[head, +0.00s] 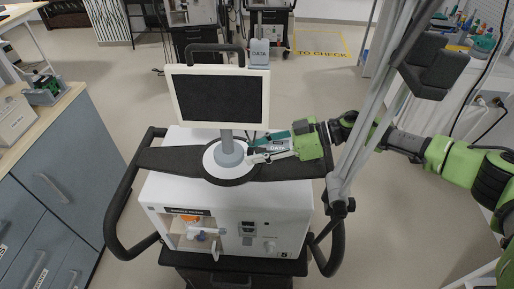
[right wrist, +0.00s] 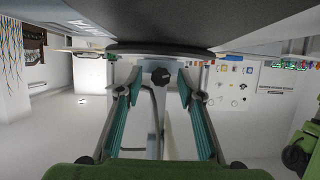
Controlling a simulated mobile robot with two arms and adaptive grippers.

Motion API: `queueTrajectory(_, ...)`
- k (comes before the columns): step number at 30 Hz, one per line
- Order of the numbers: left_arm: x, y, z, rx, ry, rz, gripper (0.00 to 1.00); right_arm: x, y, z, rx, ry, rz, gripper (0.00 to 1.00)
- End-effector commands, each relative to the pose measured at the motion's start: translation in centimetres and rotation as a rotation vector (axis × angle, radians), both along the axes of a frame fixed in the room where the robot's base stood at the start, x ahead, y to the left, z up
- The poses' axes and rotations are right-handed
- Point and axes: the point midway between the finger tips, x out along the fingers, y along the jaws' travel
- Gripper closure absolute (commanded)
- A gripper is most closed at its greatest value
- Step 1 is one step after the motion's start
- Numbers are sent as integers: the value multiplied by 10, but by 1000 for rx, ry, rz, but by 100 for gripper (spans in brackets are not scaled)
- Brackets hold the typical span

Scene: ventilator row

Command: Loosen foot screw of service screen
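The service screen (head: 218,97) stands upright on a grey post above a white ventilator. Its round foot (head: 228,172) rests on the dark top of the ventilator cart. My right gripper (head: 256,150) is beside the foot, on its right, with its fingers pointing at the post. The knob is not distinguishable in the head view. My left gripper is not in view.
The ventilator (head: 226,217) has black side rails, the left one (head: 123,208) close to a cabinet (head: 60,180). A slanted grey pole (head: 362,130) stands at the right, in front of my right arm. Other carts stand at the back; open floor lies between.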

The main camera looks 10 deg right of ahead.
Motion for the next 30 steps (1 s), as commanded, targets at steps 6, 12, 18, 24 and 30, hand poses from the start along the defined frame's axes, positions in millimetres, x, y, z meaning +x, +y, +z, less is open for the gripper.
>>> queueTrajectory(6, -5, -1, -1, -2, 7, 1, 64, 0, 0, 0, 0, 0, 0, 65)
queueTrajectory(12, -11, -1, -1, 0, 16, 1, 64, 0, 0, 0, 0, 1, 0, 100)
queueTrajectory(18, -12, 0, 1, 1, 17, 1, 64, 0, 0, 0, -1, -7, 0, 100)
queueTrajectory(24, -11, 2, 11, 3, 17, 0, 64, -2, 1, 3, -10, -70, 0, 100)
queueTrajectory(30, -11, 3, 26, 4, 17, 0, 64, -3, 1, 3, -35, -200, 0, 100)
